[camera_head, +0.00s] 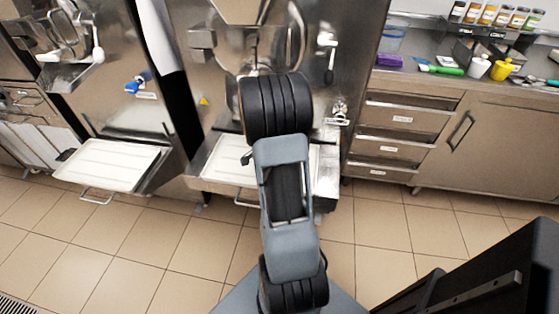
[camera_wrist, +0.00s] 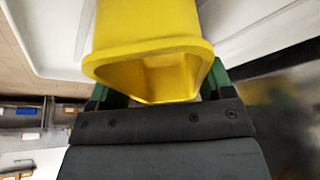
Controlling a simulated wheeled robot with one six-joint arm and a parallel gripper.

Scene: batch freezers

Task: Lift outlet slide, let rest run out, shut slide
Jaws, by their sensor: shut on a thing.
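My gripper shows in the wrist view (camera_wrist: 158,92), with its green fingers on either side of a yellow hollow piece (camera_wrist: 150,30). The fingers are shut on this piece, whose open, rounded rim faces the camera. I cannot tell from the view whether it is the grip of the outlet slide. In the head view my arm covers the front of the middle batch freezer (camera_head: 215,75), so its outlet, the slide and my gripper are hidden there. A white drip tray (camera_head: 225,160) sits below that freezer's front, partly behind my arm.
Another freezer with a white tray (camera_head: 105,165) stands at the left. At the right is a steel counter with drawers (camera_head: 400,118), holding a yellow jug (camera_head: 503,69), a white cup (camera_head: 478,67) and several jars. The tiled floor (camera_head: 170,250) in front is clear.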

